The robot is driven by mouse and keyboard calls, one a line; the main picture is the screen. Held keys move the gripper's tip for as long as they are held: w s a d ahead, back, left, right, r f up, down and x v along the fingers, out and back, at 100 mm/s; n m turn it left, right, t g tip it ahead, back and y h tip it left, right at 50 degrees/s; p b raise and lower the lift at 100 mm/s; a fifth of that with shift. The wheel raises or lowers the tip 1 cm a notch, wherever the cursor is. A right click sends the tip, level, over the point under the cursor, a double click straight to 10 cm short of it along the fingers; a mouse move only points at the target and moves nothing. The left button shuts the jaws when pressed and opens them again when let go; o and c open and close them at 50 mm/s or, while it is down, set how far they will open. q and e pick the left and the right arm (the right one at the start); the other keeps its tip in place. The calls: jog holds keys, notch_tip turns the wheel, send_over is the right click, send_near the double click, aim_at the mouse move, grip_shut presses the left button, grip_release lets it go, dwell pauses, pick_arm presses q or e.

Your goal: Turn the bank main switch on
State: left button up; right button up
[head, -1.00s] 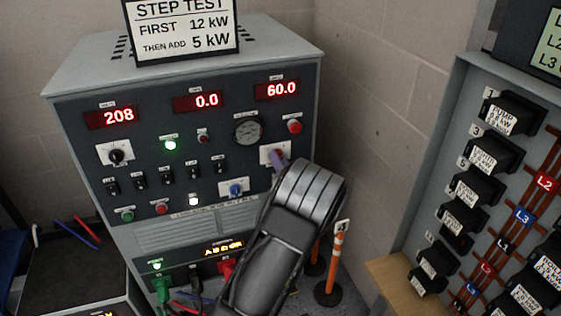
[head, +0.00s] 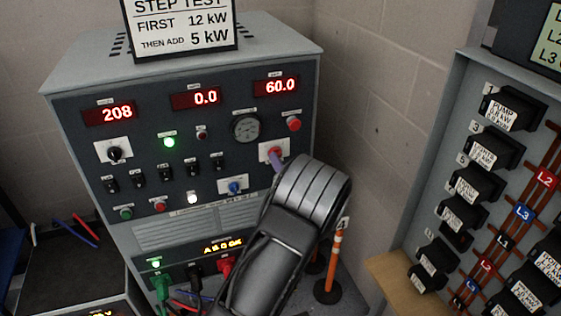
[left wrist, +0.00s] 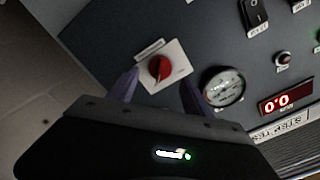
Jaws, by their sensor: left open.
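A red rotary switch on a white plate (head: 266,149) is at the right side of the grey cabinet's front panel. Its red knob (left wrist: 159,68) shows clearly in the left wrist view, its pointer line tilted. Its label is too small to read. My left gripper (head: 278,163) is at this switch, its purple fingers open. In the left wrist view, the fingers of my left gripper (left wrist: 160,80) stand on either side of the knob, with visible gaps. Whether they reach to the knob's depth I cannot tell. In the head view the gripper hides part of the plate. My right gripper is not in view.
A round gauge (head: 246,127) and a red button (head: 293,124) are close to the switch. A blue knob (head: 235,187) sits lower left. An orange-and-white post (head: 333,262) stands right of the cabinet. A breaker panel (head: 432,170) is at the right.

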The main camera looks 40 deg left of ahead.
pick_arm(q)
jog(key=v, duration=0.4)
jog(key=shift+d, duration=0.2)
dwell(0.3)
jog(key=s+d+f+g+h, duration=0.1)
jog(key=s+d+f+h, duration=0.2)
jog(key=d+f+h, duration=0.5)
jog(key=s+d+f+g+h, duration=0.1)
jog(key=s+d+f+h, duration=0.25)
jog(key=d+f, duration=0.9)
jog(key=s+d+f+g+h, duration=0.2)
jog(key=s+d+f, duration=0.1)
jog(key=s, duration=0.5)
jog(key=s+d+f+g+h, duration=0.3)
jog(key=s+d, duration=0.3)
jog(key=s, duration=0.3)
jog(key=s+d+f+g+h, duration=0.2)
jog(key=s+d+f, duration=0.3)
jog(key=s, duration=0.4)
jog(key=shift+d+g, duration=0.15)
jog(key=shift+g, duration=0.25)
